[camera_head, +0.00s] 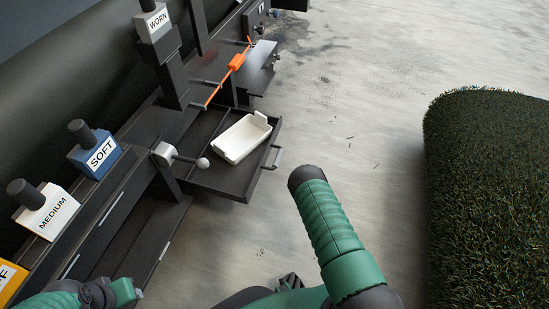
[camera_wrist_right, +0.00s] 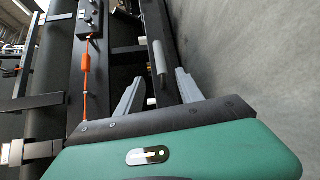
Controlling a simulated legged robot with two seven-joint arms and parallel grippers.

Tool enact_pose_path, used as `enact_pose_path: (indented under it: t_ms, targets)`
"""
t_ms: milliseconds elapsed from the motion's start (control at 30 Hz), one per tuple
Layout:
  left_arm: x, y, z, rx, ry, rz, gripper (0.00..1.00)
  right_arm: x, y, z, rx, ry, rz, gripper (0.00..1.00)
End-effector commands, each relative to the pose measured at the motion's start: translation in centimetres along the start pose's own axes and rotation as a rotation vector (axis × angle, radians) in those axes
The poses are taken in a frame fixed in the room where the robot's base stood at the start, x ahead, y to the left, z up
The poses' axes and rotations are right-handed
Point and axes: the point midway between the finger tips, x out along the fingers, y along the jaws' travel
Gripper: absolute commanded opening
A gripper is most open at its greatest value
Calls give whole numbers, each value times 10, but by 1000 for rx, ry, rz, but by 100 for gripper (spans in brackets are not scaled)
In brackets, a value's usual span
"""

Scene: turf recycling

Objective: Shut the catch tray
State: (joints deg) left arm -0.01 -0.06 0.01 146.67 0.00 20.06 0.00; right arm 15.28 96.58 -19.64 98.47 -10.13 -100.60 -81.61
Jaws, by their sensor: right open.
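The catch tray (camera_head: 225,179) is a dark, shallow drawer pulled out from the machine's side over the floor. A white bin (camera_head: 241,138) sits inside it. A grey bar handle (camera_head: 275,157) is on its outer front. In the right wrist view a grey bar (camera_wrist_right: 160,58), which looks like this handle, lies beyond and between the fingers of my right gripper (camera_wrist_right: 158,92). That gripper is open, with nothing between its fingertips that I can see as held. In the head view my right forearm hides it. The green end of my left arm (camera_head: 122,291) is at the bottom left; its fingers cannot be made out.
An orange rod (camera_head: 236,63) runs along the machine behind the tray. Labelled blocks, including a blue SOFT one (camera_head: 95,153), line the machine. A turf roll (camera_head: 490,195) is at right; clear floor lies between.

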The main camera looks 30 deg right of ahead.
Motion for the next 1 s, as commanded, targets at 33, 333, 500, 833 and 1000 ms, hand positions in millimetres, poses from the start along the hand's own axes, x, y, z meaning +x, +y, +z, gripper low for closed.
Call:
enact_pose_path:
  t_ms: [33, 333, 500, 833, 1000]
  targets:
    - [11, 0, 3, 0, -1, 0, 36, 12, -4, -1, 0, 1, 5, 44]
    - [62, 0, 15, 0, -1, 0, 36, 91, -9, -2, 4, 0, 4, 44]
    - [87, 0, 21, 0, -1, 0, 36, 131, -8, -2, 3, 1, 3, 44]
    - [98, 0, 23, 0, -1, 0, 36, 156, -1, 0, 6, 0, -3, 44]
    - [97, 0, 23, 0, -1, 0, 36, 156, -1, 0, 5, 0, -3, 41]
